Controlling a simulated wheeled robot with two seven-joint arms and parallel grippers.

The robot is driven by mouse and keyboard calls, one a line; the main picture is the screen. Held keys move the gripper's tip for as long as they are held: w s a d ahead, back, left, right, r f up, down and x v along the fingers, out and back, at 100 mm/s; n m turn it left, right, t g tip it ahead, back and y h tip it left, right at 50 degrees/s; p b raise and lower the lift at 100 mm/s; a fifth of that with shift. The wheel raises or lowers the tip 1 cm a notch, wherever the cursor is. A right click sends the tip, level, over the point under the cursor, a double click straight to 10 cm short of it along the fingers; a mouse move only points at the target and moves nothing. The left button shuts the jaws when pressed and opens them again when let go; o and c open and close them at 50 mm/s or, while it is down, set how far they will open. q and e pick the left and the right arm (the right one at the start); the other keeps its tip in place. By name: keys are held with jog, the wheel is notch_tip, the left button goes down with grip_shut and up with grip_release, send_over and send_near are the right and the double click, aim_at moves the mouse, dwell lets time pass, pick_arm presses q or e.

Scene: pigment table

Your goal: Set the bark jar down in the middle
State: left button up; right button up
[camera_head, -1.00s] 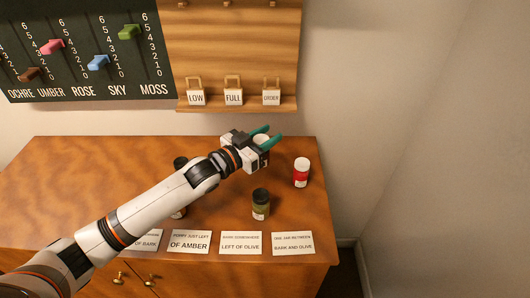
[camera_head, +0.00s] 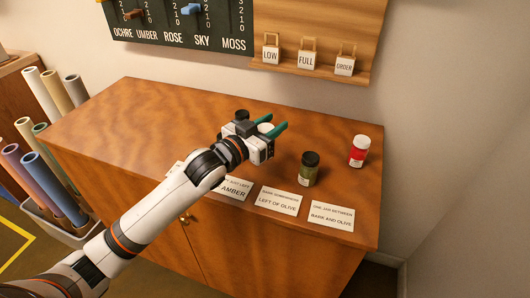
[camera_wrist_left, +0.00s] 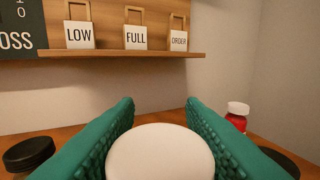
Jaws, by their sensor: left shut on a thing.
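My left gripper (camera_head: 272,130), with green fingers, is shut on the bark jar, whose white lid (camera_head: 266,128) shows between the fingers. In the left wrist view the white lid (camera_wrist_left: 160,152) fills the space between the two fingers (camera_wrist_left: 160,125); the jar's body is hidden, so I cannot tell its contents or whether it touches the table. The olive-green jar (camera_head: 308,171) with a dark lid stands to the right of the gripper. A red jar (camera_head: 358,153) with a white lid stands farther right. My right gripper is not in view.
Cards lie along the table's (camera_head: 140,105) front edge, including one reading "left of olive" (camera_head: 279,201) and one "bark and olive" (camera_head: 331,214). A dark-lidded jar (camera_wrist_left: 28,154) stands left in the wrist view. A shelf (camera_head: 330,72) holds tags. The table's left part is clear.

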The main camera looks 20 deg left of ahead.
pick_arm(q)
jog(key=shift+f, duration=0.75)
notch_tip(320, 180, down, 3)
jog(key=shift+f, duration=0.15)
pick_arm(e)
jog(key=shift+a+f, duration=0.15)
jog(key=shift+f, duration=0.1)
pick_arm(q)
jog(key=shift+f, duration=0.15)
jog(key=o, duration=1)
jog(key=shift+f, duration=0.1)
jog(key=shift+o, duration=0.2)
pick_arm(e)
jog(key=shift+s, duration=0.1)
